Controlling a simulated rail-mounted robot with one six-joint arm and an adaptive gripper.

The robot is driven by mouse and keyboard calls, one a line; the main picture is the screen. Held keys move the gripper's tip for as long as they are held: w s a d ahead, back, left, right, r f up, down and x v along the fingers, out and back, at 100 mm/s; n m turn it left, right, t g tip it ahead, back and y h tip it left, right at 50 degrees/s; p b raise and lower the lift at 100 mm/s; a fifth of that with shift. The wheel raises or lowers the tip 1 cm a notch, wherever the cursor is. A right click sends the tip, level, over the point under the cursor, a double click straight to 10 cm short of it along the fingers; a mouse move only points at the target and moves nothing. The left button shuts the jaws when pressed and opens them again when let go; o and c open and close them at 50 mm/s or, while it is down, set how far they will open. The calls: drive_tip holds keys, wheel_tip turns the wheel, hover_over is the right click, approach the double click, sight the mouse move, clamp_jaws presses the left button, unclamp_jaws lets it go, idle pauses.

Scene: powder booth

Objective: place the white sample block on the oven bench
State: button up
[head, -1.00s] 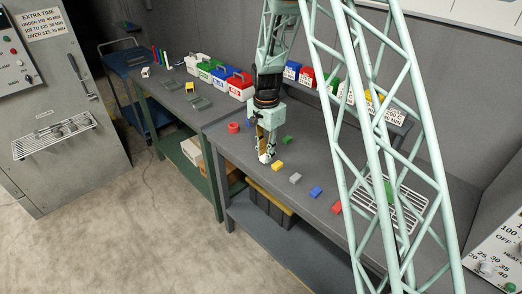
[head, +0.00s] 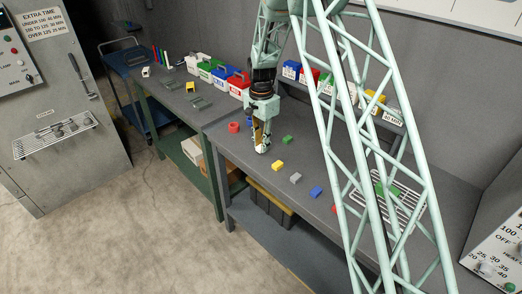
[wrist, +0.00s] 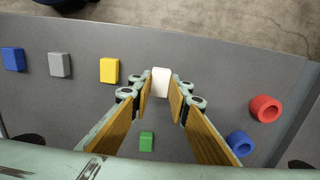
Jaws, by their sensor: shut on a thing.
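My gripper (wrist: 160,90) is shut on the white sample block (wrist: 161,76), which sits between the fingertips in the wrist view. In the head view, my gripper (head: 262,146) points down over the near-left part of a grey bench (head: 290,212). The block's lower end is close to the bench top; I cannot tell whether it touches. A yellow block (head: 277,165) lies just to the right and nearer, and a green block (head: 287,140) lies to the right and farther. My fingers hide part of the white block.
A red ring (head: 234,127) and a blue ring (wrist: 240,143) lie close by. Grey (head: 296,178) and blue (head: 316,192) blocks continue along the front edge. A wire rack (head: 408,205) and coloured bins (head: 291,70) stand beyond. Bare bench top separates the blocks.

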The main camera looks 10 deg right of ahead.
drive_tip(key=shift+w+f, duration=0.1)
drive_tip(key=shift+w, duration=0.2)
drive_tip(key=shift+f, duration=1.7)
drive_tip(key=shift+f, duration=0.15)
drive_tip(key=o, duration=0.8)
drive_tip(key=shift+o, duration=0.2)
wheel_tip(320, 180, up, 12)
drive_tip(key=shift+f, duration=0.25)
drive_tip(key=shift+r, duration=0.4)
drive_tip(key=shift+s+r, duration=0.1)
drive_tip(key=shift+r, duration=0.05)
